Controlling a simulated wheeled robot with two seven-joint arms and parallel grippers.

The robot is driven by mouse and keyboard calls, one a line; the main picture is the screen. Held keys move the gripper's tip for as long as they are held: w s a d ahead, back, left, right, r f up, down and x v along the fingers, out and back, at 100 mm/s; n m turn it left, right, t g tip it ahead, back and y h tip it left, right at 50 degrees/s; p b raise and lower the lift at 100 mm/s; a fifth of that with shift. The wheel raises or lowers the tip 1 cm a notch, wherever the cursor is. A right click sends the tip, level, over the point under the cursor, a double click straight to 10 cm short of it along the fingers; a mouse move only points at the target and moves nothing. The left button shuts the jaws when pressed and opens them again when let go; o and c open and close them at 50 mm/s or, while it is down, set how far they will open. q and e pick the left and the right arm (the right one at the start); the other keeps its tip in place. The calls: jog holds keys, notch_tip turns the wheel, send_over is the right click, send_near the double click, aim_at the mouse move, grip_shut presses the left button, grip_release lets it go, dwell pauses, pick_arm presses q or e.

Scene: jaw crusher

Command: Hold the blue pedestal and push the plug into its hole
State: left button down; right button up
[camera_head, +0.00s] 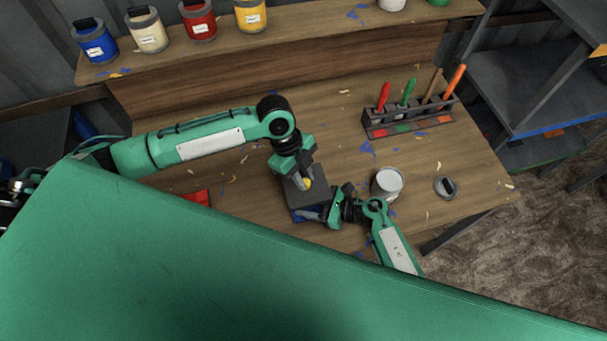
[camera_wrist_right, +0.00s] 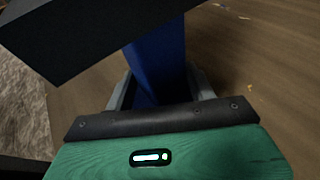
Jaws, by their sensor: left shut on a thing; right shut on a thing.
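The pedestal stands on the wooden table, with a wide dark top (camera_head: 304,200) and a blue lower part (camera_head: 299,217). In the right wrist view I see its blue column (camera_wrist_right: 158,60) under the dark top (camera_wrist_right: 80,35). My right gripper (camera_wrist_right: 160,95) is shut on the blue column, one finger on each side, below the top. In the head view my right gripper (camera_head: 324,214) is at the pedestal's right side. My left gripper (camera_head: 303,180) is over the dark top, pointing down, shut on the yellow plug (camera_head: 308,184). The hole is hidden; I cannot tell whether the plug is in it.
A grey-white can (camera_head: 387,183) stands right of my right gripper, with a small dark round thing (camera_head: 446,187) beyond it. A tool rack (camera_head: 410,121) is behind. A red item (camera_head: 197,198) lies at left. Paint cans line the back shelf (camera_head: 320,32).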

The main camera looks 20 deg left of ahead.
pick_arm(q)
jog(key=c, duration=1.2)
grip_release()
jog(key=v, duration=1.2)
pick_arm(e)
jog(key=o, duration=0.9)
jog(key=shift+c, duration=0.2)
pick_arm(q)
jog(key=shift+f, duration=0.1)
pick_arm(e)
jog(key=shift+d, duration=0.1)
jog(key=v, duration=1.2)
